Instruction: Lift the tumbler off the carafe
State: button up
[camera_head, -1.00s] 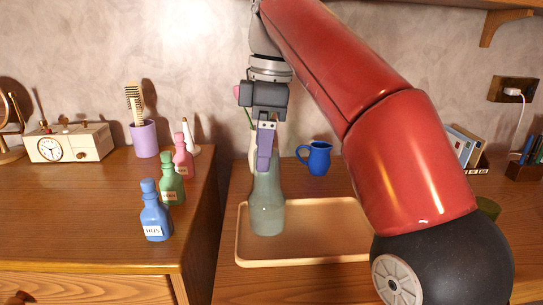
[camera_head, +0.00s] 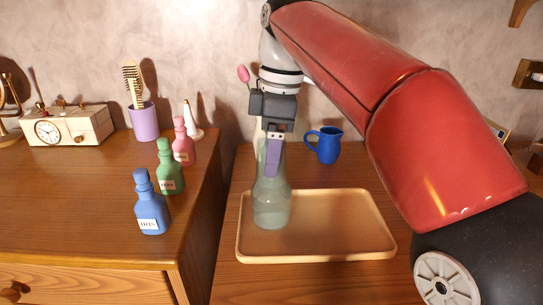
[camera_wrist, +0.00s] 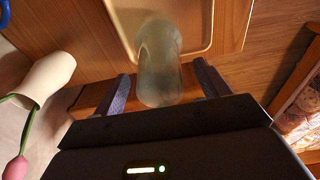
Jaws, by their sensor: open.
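The carafe (camera_head: 271,205) is pale green glass and stands upright on the left part of a wooden tray (camera_head: 345,250). Its upper part, where the tumbler would be, is largely hidden behind my gripper (camera_head: 273,172) in the head view. In the wrist view clear glass (camera_wrist: 159,62) reaches between my two spread fingers, with a gap on each side. I cannot clearly tell the tumbler's edge from the carafe there. My gripper is open and holds nothing, pointing down at the carafe's top.
A blue jug (camera_head: 325,145) stands behind the tray. A cream vase (camera_wrist: 45,78) with a pink tulip (camera_head: 243,74) is close to my gripper. Blue (camera_head: 151,208), green (camera_head: 169,172) and pink (camera_head: 183,145) bottles stand on the left cabinet. The tray's right side is bare.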

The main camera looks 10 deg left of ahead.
jog(key=shift+a+f, duration=0.15)
jog(key=shift+f, duration=1.05)
jog(key=c, duration=1.1)
jog(key=shift+r, duration=0.1)
